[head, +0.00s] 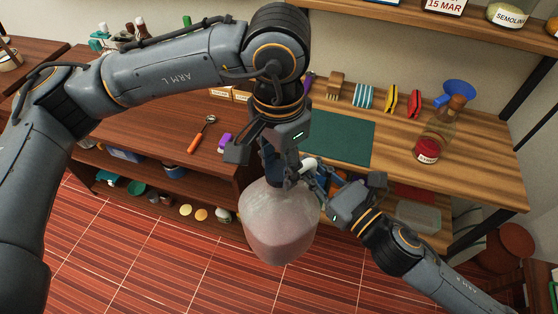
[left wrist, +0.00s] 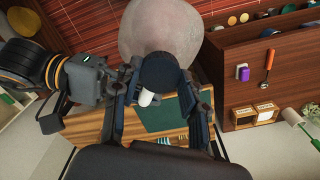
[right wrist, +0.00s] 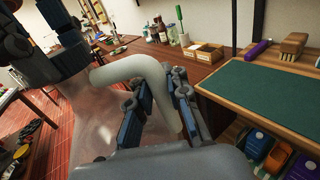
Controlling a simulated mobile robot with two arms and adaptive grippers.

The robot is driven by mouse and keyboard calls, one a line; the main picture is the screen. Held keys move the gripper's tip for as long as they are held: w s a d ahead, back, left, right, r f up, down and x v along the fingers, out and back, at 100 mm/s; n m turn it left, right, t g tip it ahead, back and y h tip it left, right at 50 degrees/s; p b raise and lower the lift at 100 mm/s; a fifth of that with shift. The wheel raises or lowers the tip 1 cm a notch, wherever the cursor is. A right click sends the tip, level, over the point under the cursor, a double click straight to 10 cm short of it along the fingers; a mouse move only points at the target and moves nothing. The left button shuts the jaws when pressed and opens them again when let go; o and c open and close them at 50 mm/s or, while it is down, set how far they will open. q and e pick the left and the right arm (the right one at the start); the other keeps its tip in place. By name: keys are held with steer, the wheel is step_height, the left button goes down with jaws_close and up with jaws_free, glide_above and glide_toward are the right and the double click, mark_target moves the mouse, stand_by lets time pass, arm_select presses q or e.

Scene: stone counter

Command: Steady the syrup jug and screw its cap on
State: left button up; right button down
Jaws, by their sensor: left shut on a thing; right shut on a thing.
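The syrup jug (head: 279,225) is a large, cloudy pinkish vessel with a white handle (right wrist: 128,68). It is in front of the counter, with the floor visible beyond it. My right gripper (head: 314,180) is shut on the handle, one finger on each side in the right wrist view (right wrist: 155,92). My left gripper (head: 275,165) is above the jug's top, shut on the dark round cap (left wrist: 157,72). The cap is over the jug's mouth in the left wrist view.
A glass bottle (head: 440,122) with a red-labelled part stands at the right, near a blue funnel (head: 458,92). Shelves below hold several items.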

arm_select(q)
steer(key=m, duration=0.4)
steer(key=o, duration=0.7)
steer(key=shift+r, duration=0.1)
steer(key=shift+r, duration=2.2)
steer(key=shift+o, duration=0.2)
